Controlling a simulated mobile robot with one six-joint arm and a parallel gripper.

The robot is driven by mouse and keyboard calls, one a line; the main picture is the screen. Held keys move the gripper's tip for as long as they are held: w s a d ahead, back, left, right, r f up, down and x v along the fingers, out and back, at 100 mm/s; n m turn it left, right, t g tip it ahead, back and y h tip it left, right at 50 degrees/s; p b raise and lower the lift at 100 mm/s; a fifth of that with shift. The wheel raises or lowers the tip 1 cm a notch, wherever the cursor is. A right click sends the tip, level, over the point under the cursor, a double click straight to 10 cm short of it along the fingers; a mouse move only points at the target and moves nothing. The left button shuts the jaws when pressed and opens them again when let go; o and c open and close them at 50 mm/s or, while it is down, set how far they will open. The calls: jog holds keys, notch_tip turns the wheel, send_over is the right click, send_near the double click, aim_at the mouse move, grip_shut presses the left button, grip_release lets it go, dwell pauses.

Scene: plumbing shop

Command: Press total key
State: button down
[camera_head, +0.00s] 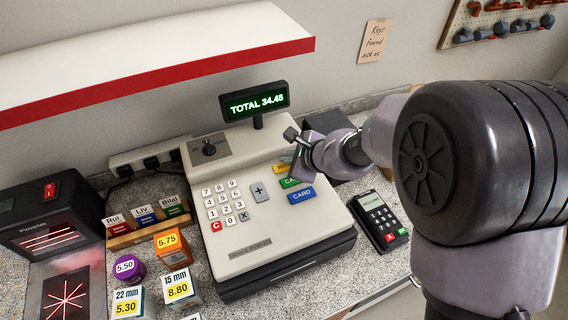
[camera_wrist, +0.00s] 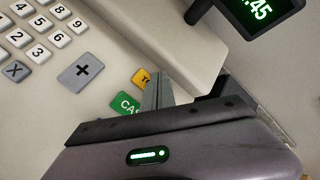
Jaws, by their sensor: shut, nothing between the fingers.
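The cash register (camera_head: 240,205) stands on the counter. Its yellow key (camera_head: 281,168), partly lettered "TO" in the wrist view (camera_wrist: 141,77), lies above a green key (camera_head: 289,183) and a blue "CARD" key (camera_head: 300,195). My gripper (camera_head: 296,164) is shut and empty, with its fingers over the right part of the yellow key. In the wrist view its fingertips (camera_wrist: 158,76) hide part of the yellow and green keys. I cannot tell whether they touch the yellow key. The register's display (camera_head: 255,102) reads "TOTAL 34.45".
A grey plus key (camera_head: 259,192) and number keys (camera_head: 221,196) lie left of the coloured keys. A card terminal (camera_head: 379,220) stands to the right. A scanner (camera_head: 51,225) and several price-tagged items stand to the left. A red-edged shelf (camera_head: 160,78) overhangs at the upper left.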

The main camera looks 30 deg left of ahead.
aim_at(288, 168)
notch_tip(288, 168, up, 6)
jog(key=p, duration=0.4)
jog(key=shift+p, duration=0.3)
dwell(0.3)
jog(key=s+d+r+n+b, duration=0.2)
jog(key=s+d+b, duration=0.15)
jog(key=d, duration=0.25)
jog(key=s+d+r+n+h+b, duration=0.1)
jog(key=s+d+n+b, duration=0.2)
jog(key=d, duration=0.4)
jog(key=s+d+r+n+b, duration=0.2)
jog(key=d+b, duration=0.2)
jog(key=d, duration=0.2)
jog(key=s+d+f+n+h+b, duration=0.1)
jog(key=s+d+f+h+b, duration=0.1)
jog(key=s+d, duration=0.4)
jog(key=s+d+f+n+t+h+b, duration=0.1)
jog(key=s+d+f+n+h+b, duration=0.1)
jog(key=s+d, duration=0.4)
jog(key=d+f+h+b, duration=0.1)
jog(key=d+f, duration=0.1)
jog(key=d, duration=0.1)
jog(key=shift+d+f+t, duration=0.2)
jog(key=shift+f+t, duration=0.05)
jog(key=shift+t, duration=0.05)
